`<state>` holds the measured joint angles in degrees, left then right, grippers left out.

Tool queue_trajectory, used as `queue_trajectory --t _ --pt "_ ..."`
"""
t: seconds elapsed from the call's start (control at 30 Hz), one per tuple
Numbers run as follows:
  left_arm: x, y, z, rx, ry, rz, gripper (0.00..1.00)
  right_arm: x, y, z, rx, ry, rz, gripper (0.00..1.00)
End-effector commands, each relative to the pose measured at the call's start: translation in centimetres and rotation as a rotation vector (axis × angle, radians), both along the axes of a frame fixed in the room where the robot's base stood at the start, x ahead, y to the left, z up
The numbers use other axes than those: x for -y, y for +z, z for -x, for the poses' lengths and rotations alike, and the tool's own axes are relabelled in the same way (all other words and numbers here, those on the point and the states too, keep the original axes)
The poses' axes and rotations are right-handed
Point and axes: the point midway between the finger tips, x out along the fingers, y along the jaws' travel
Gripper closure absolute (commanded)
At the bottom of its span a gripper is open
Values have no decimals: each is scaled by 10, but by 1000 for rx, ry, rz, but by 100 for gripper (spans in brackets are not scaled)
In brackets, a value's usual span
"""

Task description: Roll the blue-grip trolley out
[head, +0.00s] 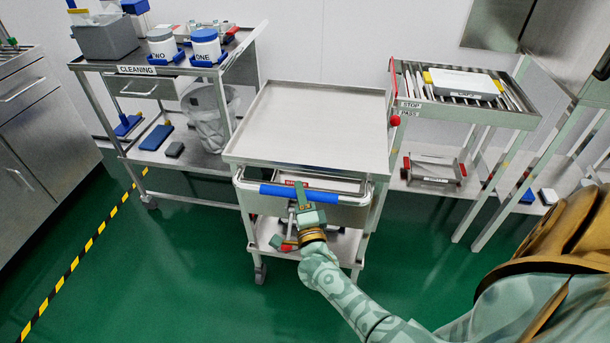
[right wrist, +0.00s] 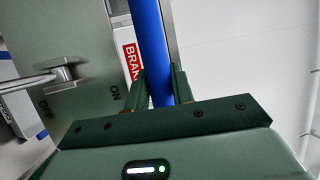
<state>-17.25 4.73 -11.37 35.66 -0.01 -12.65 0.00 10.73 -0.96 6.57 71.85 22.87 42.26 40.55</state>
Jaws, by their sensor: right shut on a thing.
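The trolley (head: 305,125) is a steel cart with a flat, empty top tray, standing between two steel tables. Its blue grip (head: 335,195) is a horizontal bar on the near side, below the tray edge. My right gripper (head: 301,193) is shut on the blue grip, near its middle. In the right wrist view the blue grip (right wrist: 149,45) runs between the two green fingers (right wrist: 155,92). A red label, partly hidden, shows beside the grip. The trolley's lower shelf (head: 340,245) is partly hidden by my right arm. My left gripper is not in view.
The cleaning table (head: 150,69), with two jars and a grey bin, stands close on the left. A rack table (head: 480,113) marked STOP and PASS stands close on the right. Green floor (head: 190,260) is open in front, with a yellow-black stripe (head: 75,262) to the left.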

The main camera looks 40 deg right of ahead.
Motion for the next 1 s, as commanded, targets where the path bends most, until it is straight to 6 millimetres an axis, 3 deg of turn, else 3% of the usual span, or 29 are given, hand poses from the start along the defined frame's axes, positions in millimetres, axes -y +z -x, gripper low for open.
queue_trajectory --t 0.2,0.4,0.9,0.93,1.0 --pt "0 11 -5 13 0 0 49 -26 0 22 -4 2 -2 100" --pt "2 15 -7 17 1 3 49 -39 -1 34 -4 1 -1 100" --pt "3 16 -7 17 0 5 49 -44 -2 38 -3 1 0 100" --pt "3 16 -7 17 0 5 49 -44 -2 38 -4 0 -1 71" --pt "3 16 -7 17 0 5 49 -43 -2 37 -3 1 0 54"
